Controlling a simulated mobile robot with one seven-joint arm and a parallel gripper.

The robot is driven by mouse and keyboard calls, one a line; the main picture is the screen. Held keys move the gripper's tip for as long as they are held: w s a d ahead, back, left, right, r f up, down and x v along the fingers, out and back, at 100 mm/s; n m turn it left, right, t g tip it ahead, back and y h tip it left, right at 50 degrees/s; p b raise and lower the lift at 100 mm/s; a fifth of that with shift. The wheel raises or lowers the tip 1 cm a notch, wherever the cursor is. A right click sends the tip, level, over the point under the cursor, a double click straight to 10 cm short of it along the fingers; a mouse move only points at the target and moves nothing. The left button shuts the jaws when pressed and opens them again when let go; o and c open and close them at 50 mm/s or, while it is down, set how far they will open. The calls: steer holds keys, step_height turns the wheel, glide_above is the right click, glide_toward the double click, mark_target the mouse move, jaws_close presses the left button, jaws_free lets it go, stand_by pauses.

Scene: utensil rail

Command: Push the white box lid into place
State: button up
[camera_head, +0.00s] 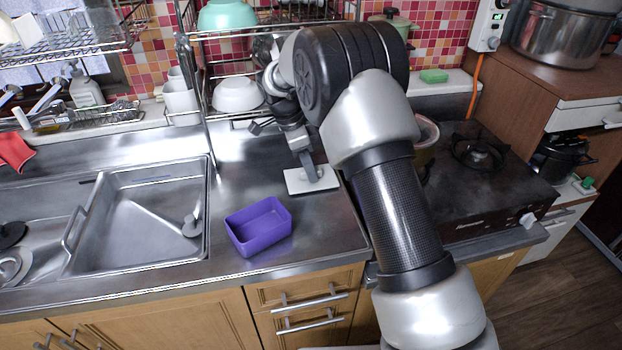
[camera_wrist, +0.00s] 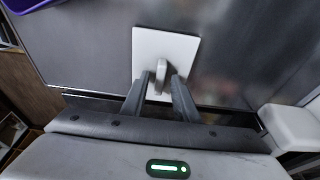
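The white box lid (camera_head: 312,180) is a flat square plate with a small raised grey handle. It is at the counter's right part, right of and behind the box; I cannot tell if it rests on the counter. The purple box (camera_head: 258,228) is open-topped and empty on the counter near the front edge; its corner shows in the wrist view (camera_wrist: 25,5). My gripper (camera_head: 312,165) is at the lid. In the wrist view the lid (camera_wrist: 180,50) lies ahead of my two fingers (camera_wrist: 161,80), which stand close on either side of its handle (camera_wrist: 161,70). Contact is unclear.
The sink (camera_head: 140,225) is left of the box. A dish rack (camera_head: 215,90) with bowls stands behind. The gas stove (camera_head: 485,185) is to the right, partly behind my arm. Bare steel counter (camera_head: 320,235) lies right of the box.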

jaws_close()
step_height(320, 180, up, 10)
steer(key=p, duration=0.1)
steer(key=shift+c, duration=2)
jaws_free()
jaws_close()
